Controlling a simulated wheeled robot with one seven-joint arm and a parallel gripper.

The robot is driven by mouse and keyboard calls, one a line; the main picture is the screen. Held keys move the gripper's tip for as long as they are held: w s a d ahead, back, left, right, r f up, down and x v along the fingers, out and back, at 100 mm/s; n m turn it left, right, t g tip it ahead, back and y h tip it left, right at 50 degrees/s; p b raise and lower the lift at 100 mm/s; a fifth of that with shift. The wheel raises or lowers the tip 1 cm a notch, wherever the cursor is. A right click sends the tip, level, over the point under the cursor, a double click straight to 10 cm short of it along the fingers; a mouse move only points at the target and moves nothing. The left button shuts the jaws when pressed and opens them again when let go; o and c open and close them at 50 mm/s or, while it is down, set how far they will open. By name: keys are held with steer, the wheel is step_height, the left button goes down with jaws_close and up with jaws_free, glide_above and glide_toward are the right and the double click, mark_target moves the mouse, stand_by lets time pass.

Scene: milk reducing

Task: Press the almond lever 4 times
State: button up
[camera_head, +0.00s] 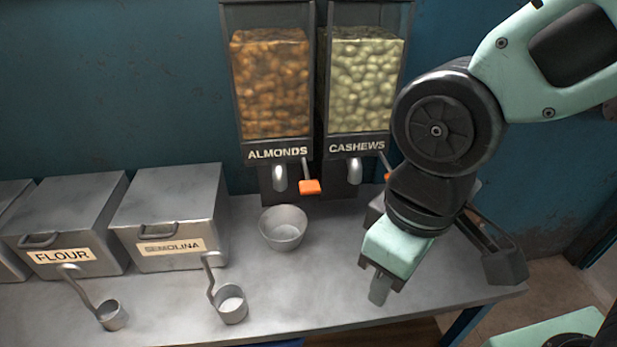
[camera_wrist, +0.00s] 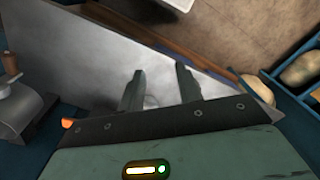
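The almond dispenser (camera_head: 270,85) stands against the wall, filled with brown almonds, with the label "ALMONDS" on its front. Its lever (camera_head: 310,187) has an orange tip and sits to the right of the metal spout (camera_head: 279,178). A metal bowl (camera_head: 283,228) stands on the table below that spout. My gripper (camera_head: 381,289) points down above the right part of the table, right of and nearer than the lever, and apart from it. In the wrist view its two fingers (camera_wrist: 160,84) are spread with nothing between them. An orange bit shows at that view's left, but I cannot tell which lever it is.
The cashew dispenser (camera_head: 362,85) stands right beside the almonds; my arm partly hides its orange lever. Boxes labelled flour (camera_head: 72,225) and semolina (camera_head: 172,220) and two metal scoops are on the left. The table (camera_head: 300,290) is clear in front of the bowl.

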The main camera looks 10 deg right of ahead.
jaws_close()
stand_by(1.5)
